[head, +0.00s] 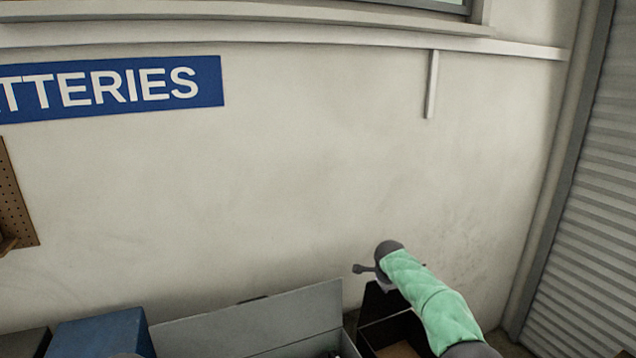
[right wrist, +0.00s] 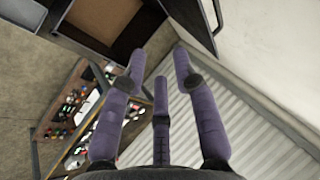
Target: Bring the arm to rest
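My right arm (head: 432,305), in a green sleeve, comes in from the lower right of the head view. It reaches up over the boxes near the wall. My right gripper (right wrist: 160,72) shows three purple fingers in the right wrist view. They are spread apart with nothing between them. In the head view its fingers are small and mostly hidden behind the wrist. My left gripper is not in the head view.
An open grey case (head: 255,318) and a dark open box (head: 378,332) stand below my right arm. A blue box (head: 100,332) is at the lower left. A tray of small parts (right wrist: 58,120) shows in the wrist view. The wall (head: 300,180) behind is mostly bare, with a BATTERIES sign (head: 110,88).

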